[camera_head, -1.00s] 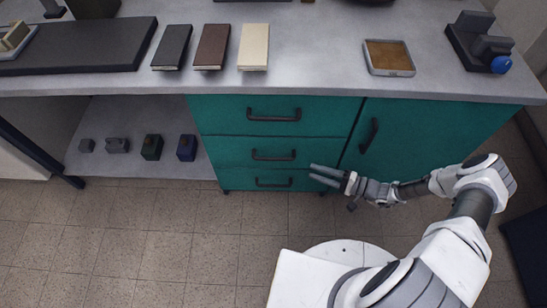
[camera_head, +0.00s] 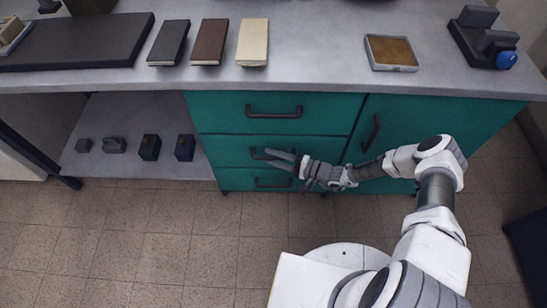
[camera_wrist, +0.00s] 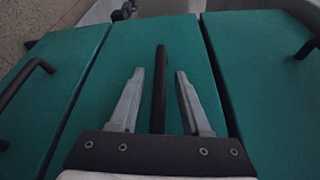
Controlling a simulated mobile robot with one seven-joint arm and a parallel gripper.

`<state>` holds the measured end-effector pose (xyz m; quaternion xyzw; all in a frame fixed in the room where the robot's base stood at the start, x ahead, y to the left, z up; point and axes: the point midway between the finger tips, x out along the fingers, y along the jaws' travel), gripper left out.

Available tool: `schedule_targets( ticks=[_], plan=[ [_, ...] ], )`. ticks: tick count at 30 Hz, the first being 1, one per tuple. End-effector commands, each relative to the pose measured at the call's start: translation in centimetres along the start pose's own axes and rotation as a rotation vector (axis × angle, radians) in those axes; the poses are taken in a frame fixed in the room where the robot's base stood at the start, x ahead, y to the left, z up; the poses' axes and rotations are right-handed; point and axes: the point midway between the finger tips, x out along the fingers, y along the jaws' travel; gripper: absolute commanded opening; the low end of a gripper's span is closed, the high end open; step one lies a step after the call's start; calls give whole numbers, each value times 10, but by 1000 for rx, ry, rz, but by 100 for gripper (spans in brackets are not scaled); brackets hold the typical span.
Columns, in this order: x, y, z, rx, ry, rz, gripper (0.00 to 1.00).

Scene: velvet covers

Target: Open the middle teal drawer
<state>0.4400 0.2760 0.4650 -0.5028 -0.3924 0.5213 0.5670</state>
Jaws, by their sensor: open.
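The teal cabinet has three stacked drawers with dark bar handles. The middle teal drawer (camera_head: 228,151) is shut, its face level with its neighbours. Its handle (camera_head: 256,153) is partly covered by my gripper (camera_head: 271,158) in the head view. In the wrist view, my gripper (camera_wrist: 159,73) is open, with one grey finger on each side of the middle handle (camera_wrist: 160,95). Gaps show between the handle and both fingers, so it is not clamped. The middle drawer's face (camera_wrist: 135,50) lies behind the fingers.
The top drawer (camera_head: 225,112) and bottom drawer (camera_head: 237,180) are shut. A teal door (camera_head: 420,125) is to the right. Books, a tray (camera_head: 390,53) and a dark block device (camera_head: 485,45) stand on the grey worktop (camera_head: 320,70). The tiled floor in front (camera_head: 150,240) is clear.

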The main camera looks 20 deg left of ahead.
Motion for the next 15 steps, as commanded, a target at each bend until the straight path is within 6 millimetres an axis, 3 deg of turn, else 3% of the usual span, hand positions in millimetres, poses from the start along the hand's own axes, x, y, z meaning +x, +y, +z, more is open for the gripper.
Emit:
schedule_targets(
  ticks=[6, 13, 15],
  plan=[
    [0, 0, 0, 0, 0, 0, 45],
    [0, 0, 0, 1, 0, 0, 4],
    [0, 0, 0, 1, 0, 0, 0]
  ],
)
